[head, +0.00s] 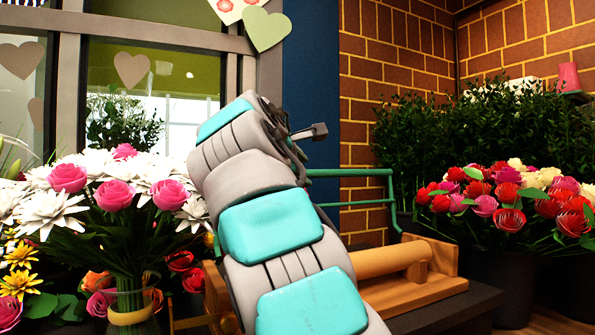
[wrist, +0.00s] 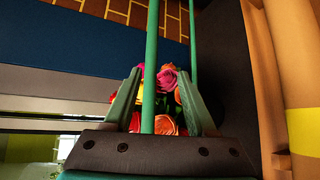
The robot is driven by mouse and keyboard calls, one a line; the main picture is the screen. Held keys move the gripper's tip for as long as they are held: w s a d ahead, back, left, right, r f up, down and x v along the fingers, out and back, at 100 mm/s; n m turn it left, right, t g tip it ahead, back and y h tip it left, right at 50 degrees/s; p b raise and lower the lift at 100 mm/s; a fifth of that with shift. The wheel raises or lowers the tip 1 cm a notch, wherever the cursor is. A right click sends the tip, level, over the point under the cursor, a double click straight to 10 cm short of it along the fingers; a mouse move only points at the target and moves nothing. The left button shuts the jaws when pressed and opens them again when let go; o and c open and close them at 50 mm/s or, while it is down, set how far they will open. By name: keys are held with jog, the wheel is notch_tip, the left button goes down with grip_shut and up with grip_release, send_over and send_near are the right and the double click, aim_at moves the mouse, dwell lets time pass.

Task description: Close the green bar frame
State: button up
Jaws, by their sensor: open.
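The green bar frame (head: 352,172) stands raised above a wooden holder (head: 440,262) in the head view; my arm hides its left part. A green bar (wrist: 151,60) runs lengthwise between my gripper's fingers in the wrist view, and a second thin green bar (wrist: 193,40) is farther right. My gripper (wrist: 160,78) is open, with one finger on each side of the nearer bar. Whether a finger touches the bar cannot be told. In the head view the fingers are mostly hidden by my arm.
A tan roll (head: 392,262) lies in the holder on a dark table (head: 455,305). White and pink flowers (head: 120,195) stand at left. Red and pink flowers (head: 500,200) in dark buckets stand at right. A brick wall (head: 400,50) is behind. Roses (wrist: 165,80) show beyond my fingers.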

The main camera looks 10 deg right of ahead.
aim_at(310, 173)
jog(key=shift+w+a+r+p+x, duration=0.1)
jog(key=shift+r+x, duration=0.1)
jog(key=shift+x, duration=1.05)
jog(key=shift+w+a+r+p+x, duration=0.1)
jog(key=shift+r+p+x, duration=0.05)
jog(key=shift+x, duration=1.15)
jog(key=shift+w+a+r+p+x, duration=0.1)
jog(key=shift+w+r+x, duration=0.1)
jog(key=shift+x, duration=1.05)
grip_shut()
